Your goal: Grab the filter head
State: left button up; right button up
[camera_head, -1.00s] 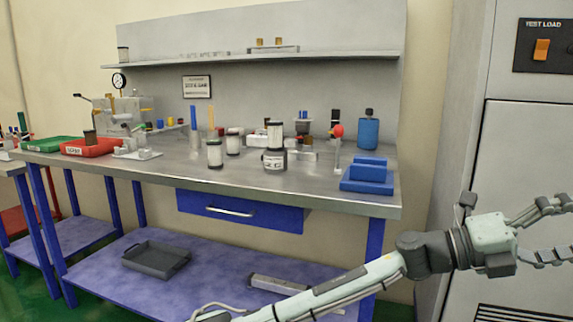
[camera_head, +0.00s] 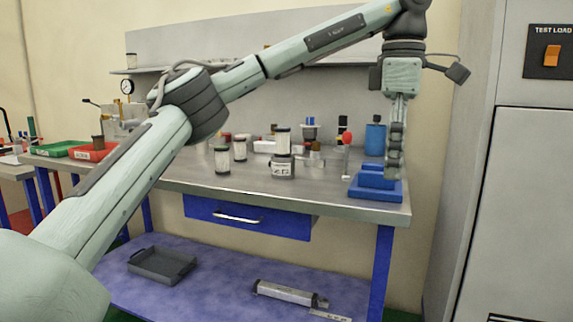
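I cannot tell for certain which part here is the filter head. Two more white filter cylinders stand to its left, one at the bench front (camera_head: 222,160) and one behind it (camera_head: 240,148). My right gripper is out of view.
The metal bench top (camera_head: 330,203) is clear along its front. A red-knobbed post (camera_head: 346,150) and a blue bottle (camera_head: 375,138) stand near my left gripper. A grey cabinet (camera_head: 535,200) is at right. A dark tray (camera_head: 162,265) lies on the lower shelf.

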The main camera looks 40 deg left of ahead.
aim_at(281, 168)
jog(key=i+j, duration=0.15)
jog(key=j, duration=0.25)
jog(key=i+j, duration=0.15)
jog(key=j, duration=0.25)
jog(key=i+j, duration=0.1)
jog(key=j, duration=0.25)
jog(key=i+j, duration=0.15)
jog(key=j, duration=0.25)
jog(key=i+j, duration=0.15)
jog(key=j, duration=0.25)
